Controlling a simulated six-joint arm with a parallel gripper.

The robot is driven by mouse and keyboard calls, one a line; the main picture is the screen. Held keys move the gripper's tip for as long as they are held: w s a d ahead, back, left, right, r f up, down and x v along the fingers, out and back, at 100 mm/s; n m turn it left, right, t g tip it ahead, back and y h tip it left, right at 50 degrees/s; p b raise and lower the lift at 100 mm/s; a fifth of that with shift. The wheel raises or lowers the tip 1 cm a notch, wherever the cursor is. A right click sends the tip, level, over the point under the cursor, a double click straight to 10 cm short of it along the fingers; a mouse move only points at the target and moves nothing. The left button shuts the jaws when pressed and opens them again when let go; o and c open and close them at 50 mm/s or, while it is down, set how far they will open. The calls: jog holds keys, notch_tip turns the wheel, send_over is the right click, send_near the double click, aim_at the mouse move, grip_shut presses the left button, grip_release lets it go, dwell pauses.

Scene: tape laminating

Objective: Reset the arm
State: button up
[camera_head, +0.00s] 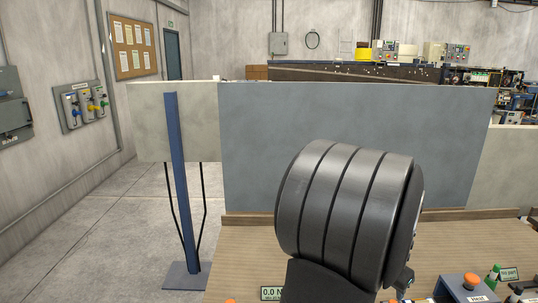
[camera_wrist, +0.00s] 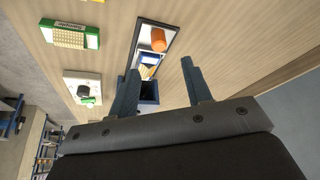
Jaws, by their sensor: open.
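My gripper (camera_wrist: 158,85) shows in the wrist view with its two grey fingers apart and nothing between them. It is above a wooden table (camera_wrist: 235,40). In the head view my dark, ribbed arm link fills the middle right and hides much of the table (camera_head: 245,240) and the gripper. I cannot make out any tape.
A grey panel (camera_head: 260,140) stands behind the table. A blue post (camera_head: 179,180) stands to its left. A box with an orange button (camera_head: 471,281) and a green-topped object (camera_head: 494,272) are at the table's front right.

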jog(key=x, duration=0.9)
jog(key=shift+w+d+f, duration=0.1)
jog(key=shift+d+f, duration=0.1)
jog(key=shift+f, duration=0.15)
